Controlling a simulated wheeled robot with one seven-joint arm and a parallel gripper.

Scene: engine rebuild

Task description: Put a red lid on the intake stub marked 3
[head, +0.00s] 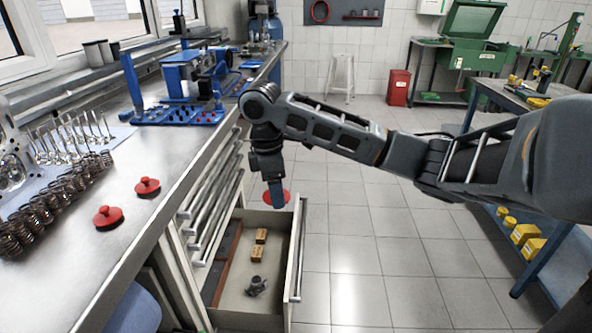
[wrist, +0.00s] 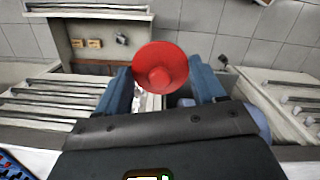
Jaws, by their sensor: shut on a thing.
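My gripper (head: 276,200) hangs over the open drawer, fingers down. It is shut on a red lid (head: 287,197), partly behind the blue fingers. In the wrist view this red lid (wrist: 160,66) sits between the fingertips of my gripper (wrist: 160,90), its round knob facing the camera. Two more red lids lie on the bench top, one farther back (head: 147,186) and one nearer (head: 107,216). I cannot make out an intake stub marked 3 in either view. A grey metal engine part (head: 12,160) is cut off at the left edge.
The open drawer (head: 298,250) holds two small tan boxes (head: 260,245) and a dark grey part (head: 256,286). Valves (head: 72,135) and several springs (head: 50,200) stand on the bench (head: 160,215). A blue fixture (head: 180,115) is farther back.

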